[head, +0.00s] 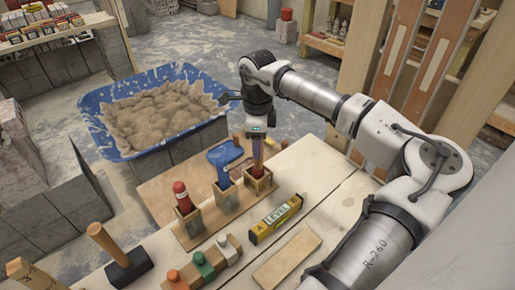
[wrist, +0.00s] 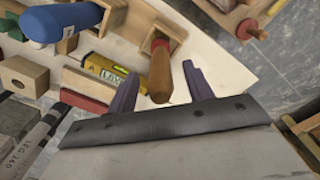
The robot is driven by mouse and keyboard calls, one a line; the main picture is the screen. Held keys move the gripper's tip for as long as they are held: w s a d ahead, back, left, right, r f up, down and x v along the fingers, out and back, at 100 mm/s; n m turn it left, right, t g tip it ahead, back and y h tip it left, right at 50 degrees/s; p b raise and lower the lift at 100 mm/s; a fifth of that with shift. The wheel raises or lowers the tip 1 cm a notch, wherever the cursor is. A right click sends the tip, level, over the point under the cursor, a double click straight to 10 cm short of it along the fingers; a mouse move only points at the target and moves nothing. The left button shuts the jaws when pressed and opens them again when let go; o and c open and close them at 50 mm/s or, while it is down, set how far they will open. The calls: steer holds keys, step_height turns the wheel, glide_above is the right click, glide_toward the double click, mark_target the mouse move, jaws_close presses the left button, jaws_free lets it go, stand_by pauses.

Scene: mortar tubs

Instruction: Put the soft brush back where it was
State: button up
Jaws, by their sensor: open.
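A tool with a brown wooden handle (wrist: 160,72) and a red lower part, seemingly the soft brush, stands in the right-hand wooden socket (head: 259,184) of the holder. Its lower end is hidden in the socket, so I cannot see bristles. My gripper (head: 257,155) is above this socket, pointing down. In the wrist view my gripper (wrist: 155,88) shows two purple fingers spread apart, with the handle between them and a gap visible on either side.
A blue-handled tool (head: 224,157) and a red-topped tool (head: 182,196) stand in the neighbouring sockets. A yellow level (head: 275,219) and a wooden block (head: 287,258) lie in front. A blue tub (head: 100,100) of mortar stands behind.

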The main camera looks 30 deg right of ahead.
step_height(320, 180, up, 11)
